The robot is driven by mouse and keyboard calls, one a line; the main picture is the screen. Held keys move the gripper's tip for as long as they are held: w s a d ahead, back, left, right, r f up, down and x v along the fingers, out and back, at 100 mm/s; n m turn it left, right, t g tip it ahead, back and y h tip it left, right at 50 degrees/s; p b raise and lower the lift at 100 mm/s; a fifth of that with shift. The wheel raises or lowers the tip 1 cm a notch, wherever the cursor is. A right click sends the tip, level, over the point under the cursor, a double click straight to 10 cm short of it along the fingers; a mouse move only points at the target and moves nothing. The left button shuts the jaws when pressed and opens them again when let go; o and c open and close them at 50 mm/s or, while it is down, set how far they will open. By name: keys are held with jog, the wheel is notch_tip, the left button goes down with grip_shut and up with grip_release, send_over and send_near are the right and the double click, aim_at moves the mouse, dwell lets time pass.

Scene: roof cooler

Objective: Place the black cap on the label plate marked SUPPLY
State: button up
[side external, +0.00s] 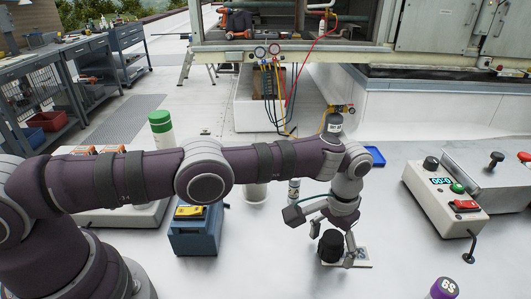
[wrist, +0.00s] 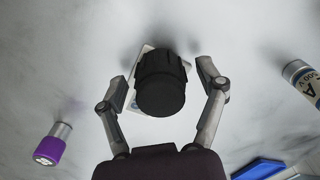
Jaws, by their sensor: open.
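The black cap (side external: 331,246) sits at the left part of a small white label plate (side external: 358,257) on the table. In the wrist view the black cap (wrist: 162,85) covers most of the plate (wrist: 132,104), whose edges show around it. The plate's lettering cannot be read. My gripper (side external: 332,240) points down over the cap. In the wrist view my gripper (wrist: 163,75) is open, with one finger on each side of the cap and gaps between them.
A purple-topped cylinder (side external: 445,288) stands at front right. A control box (side external: 445,197) is at the right. A labelled white cylinder (side external: 294,191), a blue tray (side external: 375,156) and a blue box (side external: 195,232) with a yellow item are nearby. The table between plate and control box is clear.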

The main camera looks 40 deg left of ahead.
aim_at(331, 232)
jog(key=r, duration=0.9)
jog(key=shift+w+a+r, duration=0.25)
jog(key=shift+a+r, duration=0.1)
jog(key=shift+a, duration=0.05)
jog(key=s+a+r+t, duration=0.1)
jog(key=a+r+t, duration=0.1)
jog(key=a+r, duration=0.6)
jog(key=s+a+r+n+t, duration=0.1)
jog(key=s+a+r+t, duration=0.1)
jog(key=s+a+r, duration=0.55)
jog(key=s+a+f+t, duration=0.1)
jog(key=s+f, duration=0.4)
jog(key=s, duration=0.4)
jog(key=shift+a+n+t, duration=0.3)
jog(key=shift+a+n, duration=0.05)
jog(key=shift+n, duration=0.05)
